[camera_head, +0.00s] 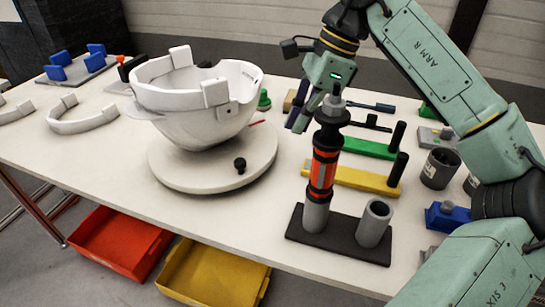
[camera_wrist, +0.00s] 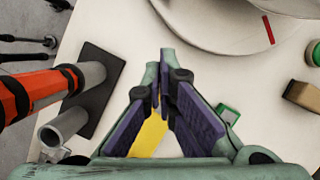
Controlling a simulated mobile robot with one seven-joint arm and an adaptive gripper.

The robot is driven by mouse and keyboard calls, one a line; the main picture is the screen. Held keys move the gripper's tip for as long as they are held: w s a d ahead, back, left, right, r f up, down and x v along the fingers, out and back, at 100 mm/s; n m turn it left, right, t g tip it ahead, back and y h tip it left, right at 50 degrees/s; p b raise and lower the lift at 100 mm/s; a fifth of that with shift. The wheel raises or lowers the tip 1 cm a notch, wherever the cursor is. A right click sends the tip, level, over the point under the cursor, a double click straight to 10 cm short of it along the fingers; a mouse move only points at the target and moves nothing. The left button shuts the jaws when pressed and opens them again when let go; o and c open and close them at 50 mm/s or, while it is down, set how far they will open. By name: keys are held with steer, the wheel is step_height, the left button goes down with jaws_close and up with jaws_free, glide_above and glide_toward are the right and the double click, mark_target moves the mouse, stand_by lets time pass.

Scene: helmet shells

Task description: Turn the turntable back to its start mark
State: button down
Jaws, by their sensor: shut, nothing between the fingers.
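The turntable (camera_head: 165,173) is a pale round disc on the table, with a white helmet shell (camera_head: 200,125) standing on it. A black knob (camera_head: 240,165) sits near its front rim. A short red mark (camera_head: 257,123) shows near its right rim, and also in the wrist view (camera_wrist: 268,30). I cannot make out a separate mark on the table. My gripper (camera_head: 297,118) is right of the turntable, above the table and apart from it. Its purple fingers are shut and empty; they also show in the wrist view (camera_wrist: 166,68). The shell hides the turntable's middle.
An orange-and-black tool (camera_head: 323,170) stands upright in a dark two-socket holder (camera_head: 340,240), close to my gripper. Green (camera_head: 370,148) and yellow (camera_head: 355,180) bars lie to the right. White curved parts (camera_head: 82,120) lie left. Bare table is in front of the turntable.

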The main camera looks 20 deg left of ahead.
steer(key=b, duration=0.8)
glide_toward(254, 177)
steer(key=f, duration=0.2)
steer(key=d+f, duration=0.1)
steer(key=f, duration=0.1)
steer(key=w+d+f, duration=0.1)
steer(key=shift+f, duration=0.4)
steer(key=a, duration=0.1)
steer(key=s+a, duration=0.1)
steer(key=a, duration=0.1)
steer(key=shift+s+r, duration=0.15)
steer(key=shift+s, duration=0.05)
steer(key=shift+s+a, duration=0.15)
steer(key=shift+a, duration=0.25)
